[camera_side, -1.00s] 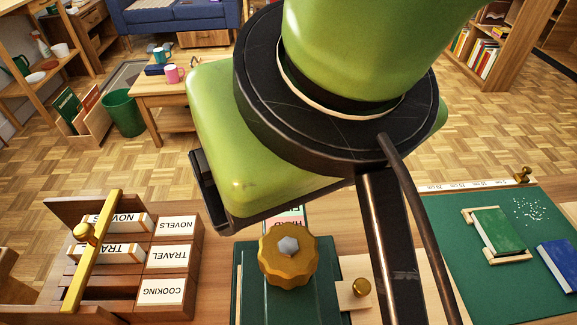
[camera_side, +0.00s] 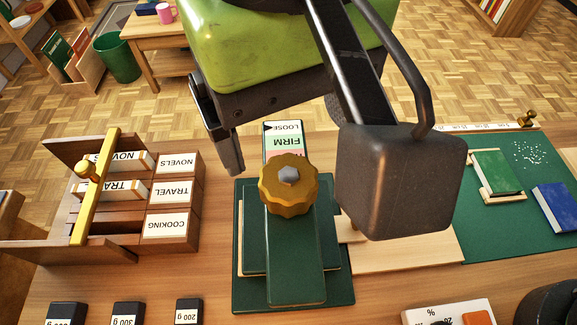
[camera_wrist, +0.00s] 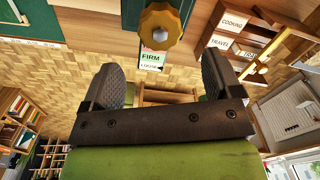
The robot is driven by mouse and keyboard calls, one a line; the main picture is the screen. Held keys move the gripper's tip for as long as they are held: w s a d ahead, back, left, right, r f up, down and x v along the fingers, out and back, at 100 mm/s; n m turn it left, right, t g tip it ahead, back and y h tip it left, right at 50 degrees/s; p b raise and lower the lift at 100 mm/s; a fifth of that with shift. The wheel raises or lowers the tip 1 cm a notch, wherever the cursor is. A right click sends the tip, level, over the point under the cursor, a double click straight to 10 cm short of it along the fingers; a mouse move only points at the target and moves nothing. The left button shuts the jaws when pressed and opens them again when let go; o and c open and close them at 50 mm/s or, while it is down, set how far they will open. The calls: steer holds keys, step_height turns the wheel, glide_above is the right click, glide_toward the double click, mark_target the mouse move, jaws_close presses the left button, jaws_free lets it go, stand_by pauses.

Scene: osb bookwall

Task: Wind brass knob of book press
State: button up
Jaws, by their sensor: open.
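The brass knob (camera_side: 289,186) is a scalloped disc with a grey hub, on top of the dark green book press (camera_side: 297,270). A scale strip (camera_side: 284,143) behind the knob reads LOOSE and FIRM, and a black pointer lies at LOOSE. My gripper hangs behind and above the press in the side view, where one finger (camera_side: 218,130) shows at the left. In the wrist view my gripper (camera_wrist: 170,85) has two textured fingers wide apart with nothing between them. The knob (camera_wrist: 160,28) lies beyond the fingertips there, not touched.
A wooden label rack (camera_side: 120,230) with a brass bar stands left of the press. Black weights (camera_side: 128,312) stand at the front left. A green mat (camera_side: 520,225) with a green book (camera_side: 497,172) and a blue book (camera_side: 556,206) lies right. A dark block on my arm hangs close right of the knob.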

mark_target(289, 176)
step_height(289, 176, down, 8)
stand_by(0.4)
steer(key=shift+c, duration=0.2)
steer(key=c, duration=0.9)
